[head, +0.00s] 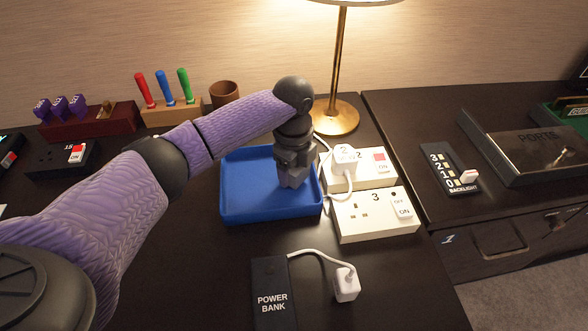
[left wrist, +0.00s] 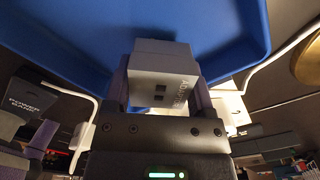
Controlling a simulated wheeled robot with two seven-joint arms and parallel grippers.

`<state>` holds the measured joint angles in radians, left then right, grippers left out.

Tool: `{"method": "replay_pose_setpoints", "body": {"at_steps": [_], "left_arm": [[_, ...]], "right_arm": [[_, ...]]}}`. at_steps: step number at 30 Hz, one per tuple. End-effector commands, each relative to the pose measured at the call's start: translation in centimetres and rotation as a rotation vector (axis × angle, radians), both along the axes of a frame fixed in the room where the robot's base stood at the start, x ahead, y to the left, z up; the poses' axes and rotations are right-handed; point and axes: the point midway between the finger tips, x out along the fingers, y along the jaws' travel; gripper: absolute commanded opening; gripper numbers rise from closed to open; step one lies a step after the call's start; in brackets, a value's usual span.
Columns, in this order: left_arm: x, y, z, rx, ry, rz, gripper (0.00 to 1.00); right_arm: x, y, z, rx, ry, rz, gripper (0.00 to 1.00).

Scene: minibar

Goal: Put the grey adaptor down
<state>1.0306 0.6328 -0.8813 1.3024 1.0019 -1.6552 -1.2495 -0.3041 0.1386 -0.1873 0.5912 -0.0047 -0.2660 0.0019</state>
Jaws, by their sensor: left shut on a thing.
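The grey adaptor (left wrist: 163,72) is held between the fingers of my left gripper (left wrist: 160,95), with two dark slots and some lettering on its faces. In the head view my left gripper (head: 292,178) points down over the right part of the blue tray (head: 240,208), and the adaptor shows only in part below it. The tray (left wrist: 90,30) fills the upper part of the left wrist view, just beyond the adaptor. I cannot tell whether the adaptor touches the tray floor. My right gripper is not in view.
White socket boxes (head: 350,222) with a white plug (head: 343,158) stand right of the tray. A power bank (head: 271,290) with a cabled plug (head: 346,284) lies in front. A brass lamp (head: 338,95) and a brown cup (head: 224,93) stand behind. The tray's left part is empty.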

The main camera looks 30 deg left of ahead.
Motion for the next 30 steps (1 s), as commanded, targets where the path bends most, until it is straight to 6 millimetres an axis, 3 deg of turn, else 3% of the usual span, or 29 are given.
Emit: {"method": "replay_pose_setpoints", "body": {"at_steps": [5,6,9,17,27,30], "left_arm": [[0.0,0.0,-0.2,-0.001,0.0,0.0,0.0],[0.0,0.0,-0.2,0.0,0.0,0.0,0.79],[0.0,0.0,-0.2,0.0,0.0,0.0,1.0],[0.0,0.0,0.1,0.0,-0.001,0.0,1.0],[0.1,-0.1,9.4,-0.002,-0.006,0.0,1.0],[0.1,-0.1,11.2,-0.002,-0.005,0.0,1.0]], "right_arm": [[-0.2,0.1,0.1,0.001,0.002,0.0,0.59],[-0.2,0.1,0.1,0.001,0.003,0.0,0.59],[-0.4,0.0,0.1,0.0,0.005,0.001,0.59],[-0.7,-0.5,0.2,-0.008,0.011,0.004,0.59],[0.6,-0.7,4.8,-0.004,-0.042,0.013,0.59],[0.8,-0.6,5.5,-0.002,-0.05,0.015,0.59]]}}
